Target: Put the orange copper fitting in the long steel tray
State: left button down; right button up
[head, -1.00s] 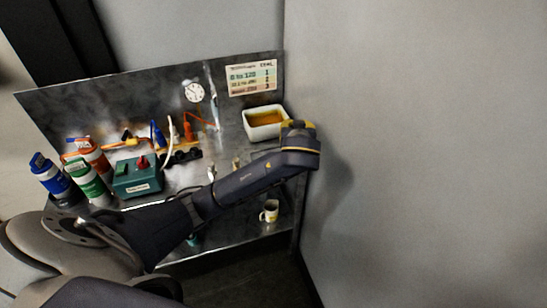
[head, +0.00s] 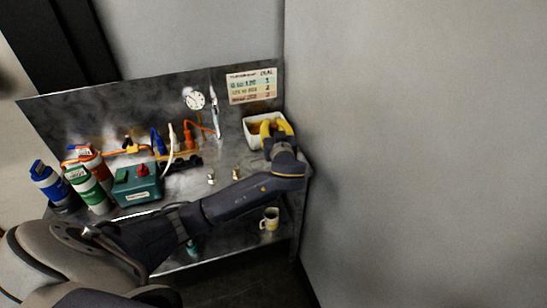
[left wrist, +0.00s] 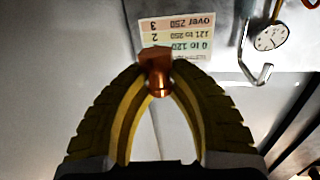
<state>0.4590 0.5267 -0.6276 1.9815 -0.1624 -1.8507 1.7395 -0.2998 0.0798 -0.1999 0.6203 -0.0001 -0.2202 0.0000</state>
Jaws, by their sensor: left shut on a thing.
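The orange copper fitting (left wrist: 158,72) shows in the left wrist view, pinched between the yellow fingertips of my left gripper (head: 277,126). In the head view the gripper is over the white, amber-filled container (head: 256,142) at the back right of the bench, and the fitting cannot be made out there. I cannot tell its height above the container. I cannot pick out the long steel tray for certain in either view; my arm covers part of the bench. My right gripper is not in view.
Small brass-coloured pieces (head: 211,178) stand mid-bench. A green box (head: 137,186), several bottles (head: 88,187) and orange-handled tools (head: 189,138) fill the left. A plain wall (head: 420,150) bounds the right side.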

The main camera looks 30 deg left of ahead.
pick_arm(q)
notch_tip(320, 180, down, 13)
jog(key=shift+r, duration=0.1)
dwell(0.5)
jog(key=shift+f, duration=0.25)
jog(key=c, duration=1.3)
grip_release()
jog(key=shift+r, duration=0.1)
